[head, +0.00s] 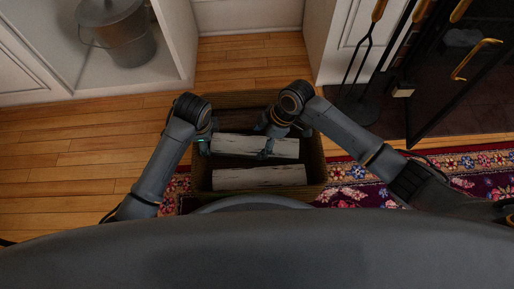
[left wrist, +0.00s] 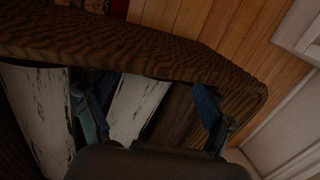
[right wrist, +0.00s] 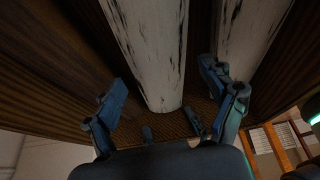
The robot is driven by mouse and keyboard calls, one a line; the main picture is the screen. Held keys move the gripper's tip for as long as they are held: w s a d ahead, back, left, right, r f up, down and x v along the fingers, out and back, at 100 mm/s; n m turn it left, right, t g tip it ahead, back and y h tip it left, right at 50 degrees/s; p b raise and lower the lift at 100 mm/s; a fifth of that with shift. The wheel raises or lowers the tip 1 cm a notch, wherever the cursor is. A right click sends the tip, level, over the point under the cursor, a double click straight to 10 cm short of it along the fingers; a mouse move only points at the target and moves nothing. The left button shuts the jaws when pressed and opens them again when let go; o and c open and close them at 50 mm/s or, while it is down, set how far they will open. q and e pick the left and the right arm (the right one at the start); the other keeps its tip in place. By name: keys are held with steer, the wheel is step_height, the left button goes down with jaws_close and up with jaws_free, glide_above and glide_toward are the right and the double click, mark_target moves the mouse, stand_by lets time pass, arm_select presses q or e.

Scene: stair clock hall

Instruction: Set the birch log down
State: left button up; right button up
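Two white birch logs with dark flecks lie side by side in the brown woven basket (head: 316,165) in the head view. The upper log (head: 240,146) is at my grippers; the lower log (head: 258,177) lies nearer my body. My left gripper (head: 206,141) is open at the upper log's left end. In the left wrist view, its fingers stand apart with that log (left wrist: 138,105) between them. My right gripper (head: 268,141) is open over the log's right part. In the right wrist view, its fingers are spread wider than the log (right wrist: 152,50). The log's underside is hidden.
The basket walls stand close around both grippers. A patterned rug (head: 350,195) lies under and right of the basket. Fire tools (head: 362,55) and a glass fireplace door (head: 470,80) are at the right. A metal bucket (head: 118,35) stands upper left. Wooden floor (head: 70,150) at left is clear.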

mark_target(217, 148)
arm_select(q)
steer(key=shift+g+h, duration=0.3)
steer(key=shift+h, duration=0.1)
steer(key=d+f, duration=0.1)
steer(key=s+d+f, duration=0.1)
steer(key=f, duration=0.1)
steer(key=s+f, duration=0.1)
steer(key=shift+s+d+f, duration=0.2)
steer(key=shift+d+f, duration=0.05)
steer(key=shift+d, duration=0.15)
arm_select(e)
step_height(217, 148, down, 3)
steer(key=shift+w+r, duration=0.1)
steer(key=shift+r, duration=0.05)
steer(key=shift+a+r, duration=0.15)
steer(key=shift+r, duration=0.2)
arm_select(q)
step_height(217, 148, up, 10)
steer(key=a, duration=0.2)
steer(key=shift+w+a+r+y+p, duration=0.2)
steer(key=shift+w+a+y+p, duration=0.1)
steer(key=shift+w+a, duration=0.05)
arm_select(e)
steer(key=v, duration=1.1)
steer(key=shift+r, duration=0.25)
